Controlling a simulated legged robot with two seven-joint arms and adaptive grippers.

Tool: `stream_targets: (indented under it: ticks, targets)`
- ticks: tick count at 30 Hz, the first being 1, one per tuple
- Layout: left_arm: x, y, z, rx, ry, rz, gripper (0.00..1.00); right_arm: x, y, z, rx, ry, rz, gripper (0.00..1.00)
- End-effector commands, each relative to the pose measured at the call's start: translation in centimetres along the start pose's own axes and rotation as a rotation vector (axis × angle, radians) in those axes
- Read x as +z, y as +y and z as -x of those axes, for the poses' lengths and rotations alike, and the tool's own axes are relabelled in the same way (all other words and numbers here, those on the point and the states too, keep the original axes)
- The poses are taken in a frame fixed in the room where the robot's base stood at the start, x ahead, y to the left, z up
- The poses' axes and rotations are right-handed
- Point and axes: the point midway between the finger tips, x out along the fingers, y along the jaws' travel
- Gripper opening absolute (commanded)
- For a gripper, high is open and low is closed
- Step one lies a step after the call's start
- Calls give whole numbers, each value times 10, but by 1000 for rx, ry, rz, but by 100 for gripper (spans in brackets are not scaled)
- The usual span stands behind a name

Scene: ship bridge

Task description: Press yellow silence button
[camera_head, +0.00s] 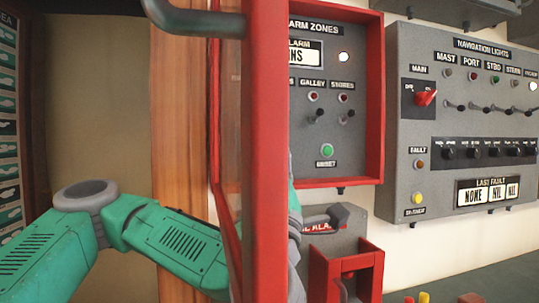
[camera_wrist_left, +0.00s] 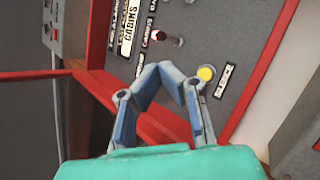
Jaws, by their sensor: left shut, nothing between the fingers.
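The yellow button beside my gripper is hidden there, and so is most of the left gripper. My right gripper is not in view.
The red-edged door stands open across my left arm, with a grey handle (camera_head: 195,20) at its top. A navigation lights panel (camera_head: 460,75) at right has another yellow button (camera_head: 417,197). A red box (camera_head: 345,262) stands below the alarm panel.

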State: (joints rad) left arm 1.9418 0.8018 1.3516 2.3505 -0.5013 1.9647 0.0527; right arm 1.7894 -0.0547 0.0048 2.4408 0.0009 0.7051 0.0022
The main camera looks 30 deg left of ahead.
Motion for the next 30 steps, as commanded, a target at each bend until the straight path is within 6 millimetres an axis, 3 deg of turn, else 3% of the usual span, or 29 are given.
stream_targets:
  ticks: [10, 22, 30]
  targets:
    - [-7, -6, -7, -3, 2, -1, 0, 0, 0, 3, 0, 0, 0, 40]
    - [-34, -33, -44, -4, 2, -4, 0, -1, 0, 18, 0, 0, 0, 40]
    - [-43, -44, -59, -1, -2, -2, 0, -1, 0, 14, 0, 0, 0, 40]
